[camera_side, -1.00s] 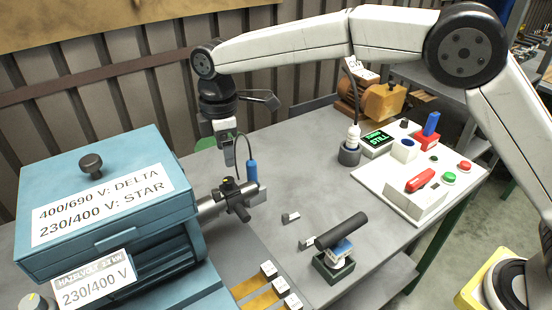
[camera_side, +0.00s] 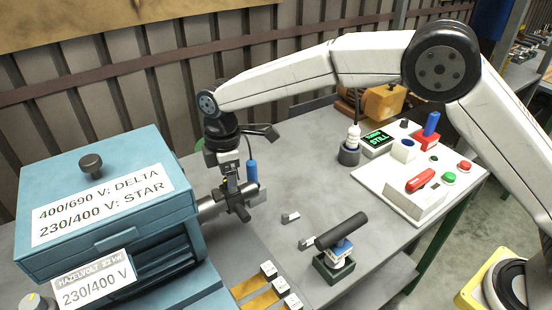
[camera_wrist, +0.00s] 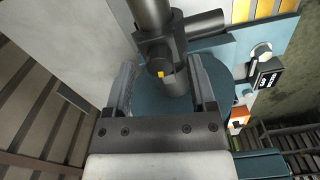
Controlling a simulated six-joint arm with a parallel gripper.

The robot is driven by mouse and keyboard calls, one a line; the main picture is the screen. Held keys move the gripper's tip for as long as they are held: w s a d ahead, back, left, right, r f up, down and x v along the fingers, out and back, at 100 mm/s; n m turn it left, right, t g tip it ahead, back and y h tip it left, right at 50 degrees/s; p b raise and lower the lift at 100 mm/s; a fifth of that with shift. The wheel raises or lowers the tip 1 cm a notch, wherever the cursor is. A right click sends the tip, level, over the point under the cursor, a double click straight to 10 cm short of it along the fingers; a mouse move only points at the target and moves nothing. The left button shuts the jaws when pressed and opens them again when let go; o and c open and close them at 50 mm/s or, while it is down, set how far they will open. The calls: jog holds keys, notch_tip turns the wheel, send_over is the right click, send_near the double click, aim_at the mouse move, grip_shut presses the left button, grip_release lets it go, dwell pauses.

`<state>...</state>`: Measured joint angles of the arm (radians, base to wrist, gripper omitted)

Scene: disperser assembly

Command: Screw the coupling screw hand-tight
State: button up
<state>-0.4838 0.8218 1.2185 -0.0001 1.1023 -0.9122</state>
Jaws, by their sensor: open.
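The coupling (camera_side: 216,208) is a grey metal shaft joint at the right of the blue motor housing (camera_side: 107,200), with a dark cross-shaped clamp on it. The dark round screw head (camera_wrist: 157,68), with a small yellow mark, appears to be the coupling screw; it shows in the wrist view. My gripper (camera_side: 231,186) is just above the coupling in the side view, pointing down. In the wrist view my gripper (camera_wrist: 162,78) has its two fingers apart, one on each side of the screw head. I cannot tell whether either finger touches it.
A blue upright cylinder (camera_side: 252,172) stands close to the right of my gripper. A dark tube on a small stand (camera_side: 341,231) lies farther right. A white panel with buttons (camera_side: 405,190) is at the back right.

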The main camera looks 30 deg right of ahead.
jog(key=shift+f, duration=0.35)
grip_shut()
jog(key=shift+m, duration=0.5)
jog(key=m, duration=0.3)
jog(key=shift+m, duration=1.9)
